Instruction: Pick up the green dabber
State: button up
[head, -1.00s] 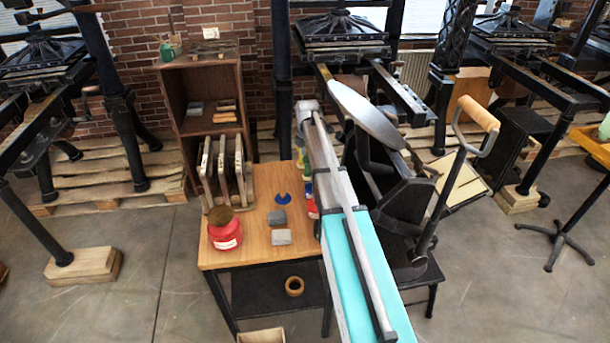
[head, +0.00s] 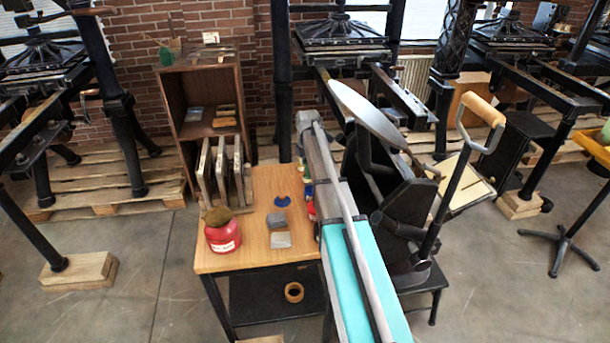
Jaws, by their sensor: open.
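A low wooden table (head: 215,262) stands at the centre-left. A blue round piece (head: 282,200) lies on it near the back. Small bits of green, blue and red things (head: 309,192) show along my arm's left edge, mostly covered by it. I cannot tell whether the green bit is the green dabber; no green dabber shows clearly. My arm, with a teal and grey link, reaches from the lower right up over the table's right side. Its far end is a grey wrist joint at the table's back edge. My gripper's fingers are hidden behind it.
A red can (head: 223,238) with a brown top and grey blocks (head: 280,240) stand on the table. Upright boards (head: 222,170) and a wooden shelf (head: 205,75) are behind it. A dark press with a wooden-handled lever (head: 484,109) stands close to my arm's right.

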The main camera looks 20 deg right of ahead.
jog(key=c, duration=1)
jog(key=shift+r, duration=0.15)
grip_shut()
notch_tip(320, 180, up, 3)
jog(key=p, duration=0.3)
jog(key=s+a+r+p, duration=0.3)
jog(key=s+r+p, duration=0.6)
jog(key=s, duration=0.4)
jog(key=shift+s+r+p, duration=0.3)
jog(key=shift+r+p, duration=0.1)
jog(key=shift+p, duration=0.1)
